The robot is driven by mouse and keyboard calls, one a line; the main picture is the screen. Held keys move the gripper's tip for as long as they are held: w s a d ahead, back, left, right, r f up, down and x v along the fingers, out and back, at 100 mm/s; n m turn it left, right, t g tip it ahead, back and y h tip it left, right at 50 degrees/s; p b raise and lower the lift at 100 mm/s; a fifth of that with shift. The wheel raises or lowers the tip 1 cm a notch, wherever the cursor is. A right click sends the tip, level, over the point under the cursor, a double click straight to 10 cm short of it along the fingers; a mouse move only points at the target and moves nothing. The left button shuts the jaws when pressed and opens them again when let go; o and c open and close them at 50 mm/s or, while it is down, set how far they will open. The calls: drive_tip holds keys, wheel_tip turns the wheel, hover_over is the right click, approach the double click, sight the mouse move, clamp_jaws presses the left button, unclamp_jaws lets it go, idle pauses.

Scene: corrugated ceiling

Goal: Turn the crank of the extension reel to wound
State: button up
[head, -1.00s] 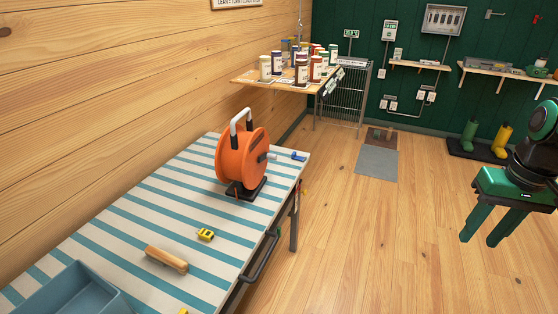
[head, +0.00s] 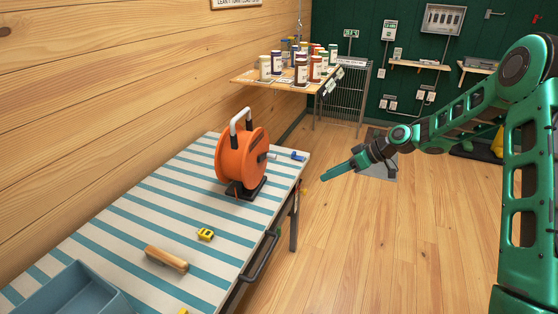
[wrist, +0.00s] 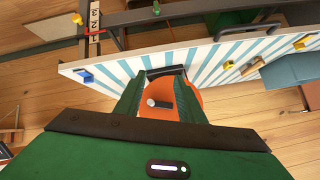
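The orange extension reel (head: 243,155) stands upright on a black base near the far right end of the striped table (head: 215,250). Its crank (head: 271,156) sticks out from the side facing right. My gripper (head: 323,178) is in the air to the right of the table edge, apart from the reel and pointing left towards it. In the wrist view the two green fingers (wrist: 160,80) are spread with nothing held. The orange reel (wrist: 190,98) shows between and beyond them, with the crank's pale knob (wrist: 152,102) in the gap. Part of the reel is hidden by the fingers.
A blue item (head: 298,156) lies beside the reel at the table edge. A yellow tape measure (head: 205,234), a wooden-handled brush (head: 166,259) and a blue-grey tray (head: 75,292) lie nearer. A shelf with cans (head: 270,80) is behind. Floor to the right is open.

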drive_tip(key=w+a+n+t+y, duration=0.1)
drive_tip(key=w+a+y, duration=0.1)
drive_tip(key=a, duration=0.4)
drive_tip(key=w+a+f+y, duration=0.1)
drive_tip(key=w+a+y, duration=0.2)
drive_tip(key=w+a, duration=0.2)
drive_tip(key=w+a+f+n+t+y, duration=0.1)
drive_tip(key=w+a, duration=0.3)
drive_tip(key=a, duration=0.4)
drive_tip(key=shift+w+a+n+t+y, duration=0.1)
drive_tip(key=shift+w+n+t+y, duration=0.2)
drive_tip(key=shift+y, duration=0.6)
drive_tip(key=shift+c, duration=0.4)
